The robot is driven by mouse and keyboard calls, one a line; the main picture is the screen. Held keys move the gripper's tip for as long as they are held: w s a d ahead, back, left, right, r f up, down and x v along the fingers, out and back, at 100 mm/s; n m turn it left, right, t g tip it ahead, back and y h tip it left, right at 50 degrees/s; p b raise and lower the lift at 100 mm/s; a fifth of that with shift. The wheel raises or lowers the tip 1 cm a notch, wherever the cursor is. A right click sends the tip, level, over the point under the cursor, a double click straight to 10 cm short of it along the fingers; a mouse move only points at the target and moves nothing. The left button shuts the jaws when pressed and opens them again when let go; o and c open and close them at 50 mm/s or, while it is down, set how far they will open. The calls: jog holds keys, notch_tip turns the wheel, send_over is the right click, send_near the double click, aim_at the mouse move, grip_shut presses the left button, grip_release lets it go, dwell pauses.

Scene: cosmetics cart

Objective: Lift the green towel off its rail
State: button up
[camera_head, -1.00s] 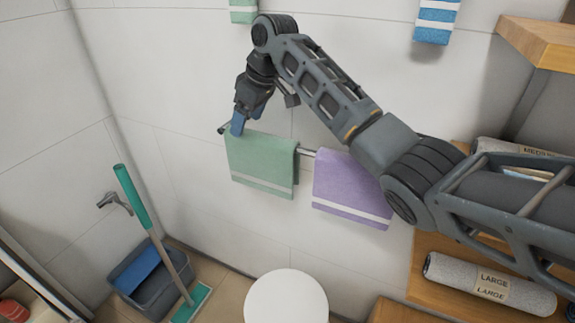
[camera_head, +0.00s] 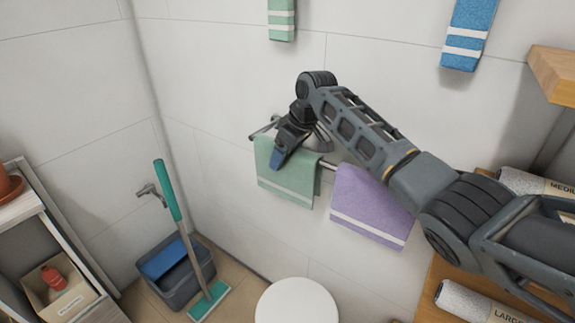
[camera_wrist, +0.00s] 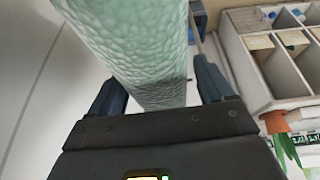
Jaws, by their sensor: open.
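The green towel (camera_head: 297,187), with pale stripes near its lower edge, hangs over the wall rail (camera_head: 330,164). My gripper (camera_head: 279,158) is at the towel's upper part, with a blue finger in front of its cloth in the head view. In the wrist view, the green towel (camera_wrist: 140,45) passes between the two spread blue fingers of my gripper (camera_wrist: 158,85). The jaws are open and not closed on the cloth. Whether either finger touches the towel I cannot tell.
A purple towel (camera_head: 365,203) hangs on the same rail to the right. Another green towel (camera_head: 281,20) and a blue towel (camera_head: 468,36) hang higher. A mop (camera_head: 168,190) and bucket (camera_head: 187,284) stand at lower left. A white round top (camera_head: 297,302) is below.

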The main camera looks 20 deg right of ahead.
jog(key=shift+w+a+f, duration=0.1)
jog(key=shift+w+f, duration=0.05)
jog(key=shift+f, duration=0.25)
jog(key=shift+f, duration=0.2)
dwell(0.3)
jog(key=c, duration=1.1)
notch_tip(320, 180, up, 19)
jog(key=b, duration=0.3)
jog(key=shift+f, duration=0.2)
dwell(0.4)
